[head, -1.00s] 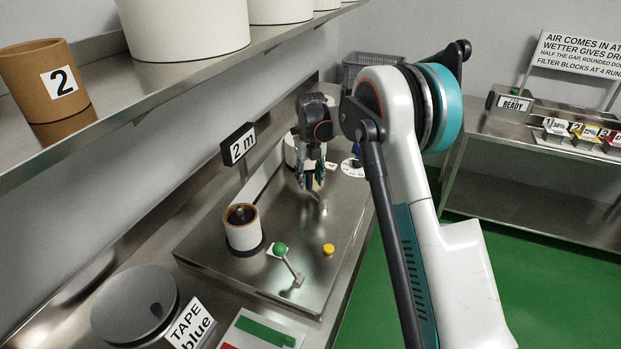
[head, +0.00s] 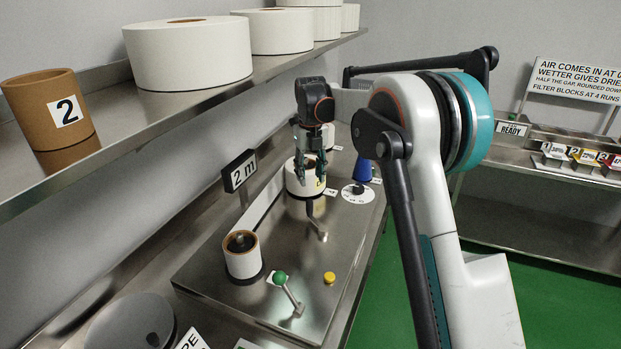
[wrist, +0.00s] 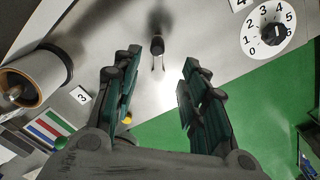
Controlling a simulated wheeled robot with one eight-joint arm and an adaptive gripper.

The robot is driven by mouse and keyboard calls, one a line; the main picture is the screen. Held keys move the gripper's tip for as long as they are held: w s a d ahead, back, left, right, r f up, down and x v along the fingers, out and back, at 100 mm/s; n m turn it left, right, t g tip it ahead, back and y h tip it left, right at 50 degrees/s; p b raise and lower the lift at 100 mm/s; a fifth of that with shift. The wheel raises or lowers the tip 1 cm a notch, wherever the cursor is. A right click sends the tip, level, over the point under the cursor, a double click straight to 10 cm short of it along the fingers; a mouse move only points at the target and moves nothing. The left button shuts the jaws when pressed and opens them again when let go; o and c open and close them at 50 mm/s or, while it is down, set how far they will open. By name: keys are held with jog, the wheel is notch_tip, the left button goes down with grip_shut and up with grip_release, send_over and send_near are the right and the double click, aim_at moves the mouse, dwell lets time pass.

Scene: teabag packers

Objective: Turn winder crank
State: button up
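A crank with a dark upright grip (head: 310,207) and a short metal arm (head: 319,229) stands on the winder's steel deck (head: 285,235). In the wrist view the dark grip (wrist: 157,46) lies ahead of the fingertips, near the middle of the gap. My gripper (head: 311,180) points down above the grip, apart from it. In the wrist view my gripper (wrist: 157,72) is open, with nothing between its fingers. A second lever with a green knob (head: 280,277) is nearer the camera on the deck.
A white roll (head: 296,183) and a numbered dial (head: 348,196) stand behind. A shelf (head: 120,147) with large rolls overhangs the left. Green floor is clear at right.

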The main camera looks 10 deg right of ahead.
jog(key=c, duration=0.7)
jog(key=shift+s+a+n, duration=0.15)
jog(key=shift+a+n, duration=0.05)
jog(key=shift+n, duration=0.3)
grip_shut()
jog(key=shift+s+a+f+n, duration=0.15)
jog(key=shift+s+a+n, duration=0.15)
jog(key=shift+n, duration=0.5)
jog(key=s+a+f+n+t+h+p, duration=0.1)
jog(key=s+a+n+t+p, duration=0.3)
jog(key=n, duration=0.8)
jog(key=s+a+f+n+h, duration=0.15)
jog(key=s+n, duration=0.45)
jog(key=n, duration=0.7)
jog(key=x, duration=0.3)
jog(key=b+x, duration=0.1)
jog(key=x, duration=0.2)
jog(key=b+x, duration=0.1)
jog(key=x, duration=0.2)
jog(key=shift+w+a+f, duration=0.15)
jog(key=shift+a+f, duration=0.05)
jog(key=shift+f, duration=0.2)
jog(key=shift+w+d+r, duration=0.15)
jog(key=shift+w+d, duration=0.2)
jog(key=shift+w, duration=0.2)
jog(key=shift+w+d+r, duration=0.1)
jog(key=shift+w+d, duration=0.25)
jog(key=shift+w, duration=0.15)
jog(key=shift+w+d, duration=0.35)
jog(key=shift+w, duration=0.2)
